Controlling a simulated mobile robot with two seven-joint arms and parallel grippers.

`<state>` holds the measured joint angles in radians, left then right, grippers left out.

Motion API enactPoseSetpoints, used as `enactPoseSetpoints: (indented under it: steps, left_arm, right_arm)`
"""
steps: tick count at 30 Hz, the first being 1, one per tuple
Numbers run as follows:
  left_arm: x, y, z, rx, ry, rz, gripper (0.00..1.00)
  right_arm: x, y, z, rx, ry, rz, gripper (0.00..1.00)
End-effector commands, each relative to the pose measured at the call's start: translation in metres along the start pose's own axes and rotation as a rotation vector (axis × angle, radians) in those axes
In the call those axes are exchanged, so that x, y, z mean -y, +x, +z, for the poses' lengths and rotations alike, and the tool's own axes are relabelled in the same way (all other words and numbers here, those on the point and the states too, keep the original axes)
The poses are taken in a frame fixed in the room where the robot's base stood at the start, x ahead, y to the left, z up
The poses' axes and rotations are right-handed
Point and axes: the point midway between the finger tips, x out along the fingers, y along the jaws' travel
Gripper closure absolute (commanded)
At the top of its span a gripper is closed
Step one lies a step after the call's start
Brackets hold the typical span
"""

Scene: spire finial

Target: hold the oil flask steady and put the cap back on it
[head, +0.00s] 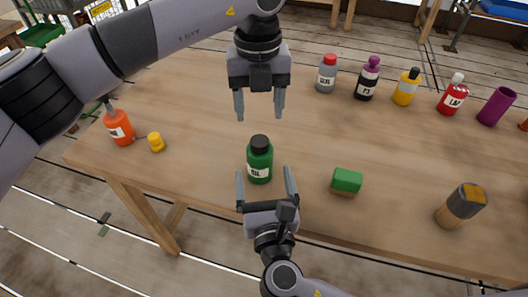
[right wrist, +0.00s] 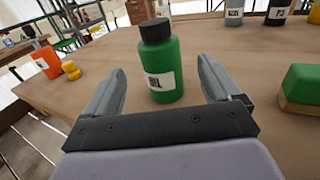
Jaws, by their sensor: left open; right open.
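A green flask (head: 259,163) with a black cap (head: 259,142) on its top stands upright on the table. Its white label seems to read "OIL". My left gripper (head: 260,116) is open and empty, pointing down above and behind the cap, apart from it. My right gripper (head: 265,172) is open, low at the near side of the flask. In the right wrist view the flask (right wrist: 165,70) stands between the two fingers, just ahead of them, with clear gaps on both sides. The black cap (right wrist: 155,30) sits upright there; whether it is screwed tight cannot be told.
An orange bottle (head: 120,128) and a small yellow piece (head: 156,142) stand at the left. A green-topped block (head: 346,181) and a brown-grey jar (head: 460,207) are at the right. Several bottles and a purple cup (head: 496,106) line the back right of the wooden table (head: 200,95).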

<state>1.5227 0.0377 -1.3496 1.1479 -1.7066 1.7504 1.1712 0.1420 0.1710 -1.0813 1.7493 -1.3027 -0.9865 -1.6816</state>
Motion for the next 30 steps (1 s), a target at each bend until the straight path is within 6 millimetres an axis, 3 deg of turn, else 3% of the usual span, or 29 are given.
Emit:
enactPoseSetpoints:
  steps: [13, 24, 30]
  left_arm:
    - [0.0, 0.0, 0.0, 0.0, 0.0, 0.0, 0.39]
    - [0.0, 0.0, 0.0, 0.0, 0.0, 0.0, 0.39]
    - [0.0, 0.0, 0.0, 0.0, 0.0, 0.0, 0.39]
  right_arm:
    - [0.0, 0.004, 0.0, 0.001, -0.001, -0.001, 0.1]
    - [0.0, 0.054, 0.0, 0.001, -0.002, -0.001, 0.1]
    - [0.0, 0.07, 0.0, -0.001, -0.001, 0.0, 0.1]
